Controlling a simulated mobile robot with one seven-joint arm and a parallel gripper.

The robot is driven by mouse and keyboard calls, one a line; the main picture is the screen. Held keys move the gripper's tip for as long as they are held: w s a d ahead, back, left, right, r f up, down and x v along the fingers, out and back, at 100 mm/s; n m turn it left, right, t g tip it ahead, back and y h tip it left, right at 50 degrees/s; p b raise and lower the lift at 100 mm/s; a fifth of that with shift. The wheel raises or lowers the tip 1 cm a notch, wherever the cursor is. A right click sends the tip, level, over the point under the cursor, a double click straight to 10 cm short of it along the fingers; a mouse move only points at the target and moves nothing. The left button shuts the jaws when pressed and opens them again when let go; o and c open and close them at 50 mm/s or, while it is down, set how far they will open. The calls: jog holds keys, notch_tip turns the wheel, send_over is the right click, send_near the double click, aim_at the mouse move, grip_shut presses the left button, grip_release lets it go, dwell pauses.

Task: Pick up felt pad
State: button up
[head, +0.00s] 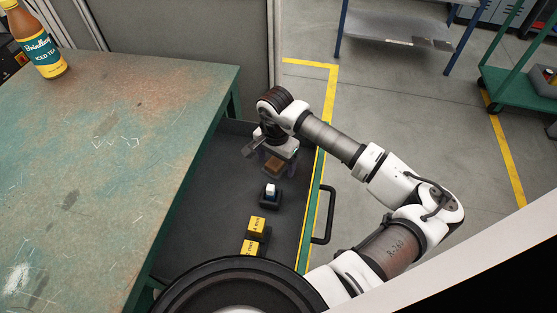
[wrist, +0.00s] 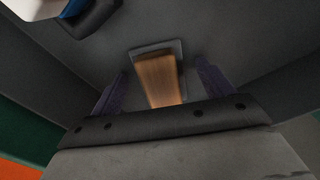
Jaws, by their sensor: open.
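A brown block-like piece (head: 275,165), which I take to be the felt pad, sits inside the dark drawer, under my gripper (head: 277,163). In the wrist view the brown piece (wrist: 157,82) lies on or in a small grey holder (wrist: 175,45). My gripper (wrist: 160,88) is open, with one dark finger on each side of the brown piece. Gaps show between the fingers and the piece. The gripper body hides its near end.
The open drawer (head: 190,228) also holds a white-and-blue item (head: 270,190) in a dark holder, and yellow boxes (head: 257,224). The green workbench (head: 110,150) borders it at left, bearing an iced tea bottle (head: 36,42). The drawer handle (head: 327,215) projects at right.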

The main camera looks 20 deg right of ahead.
jog(key=shift+f, duration=0.1)
jog(key=c, duration=1.2)
jog(key=shift+o, duration=0.2)
notch_tip(320, 180, up, 20)
jog(key=b, duration=0.1)
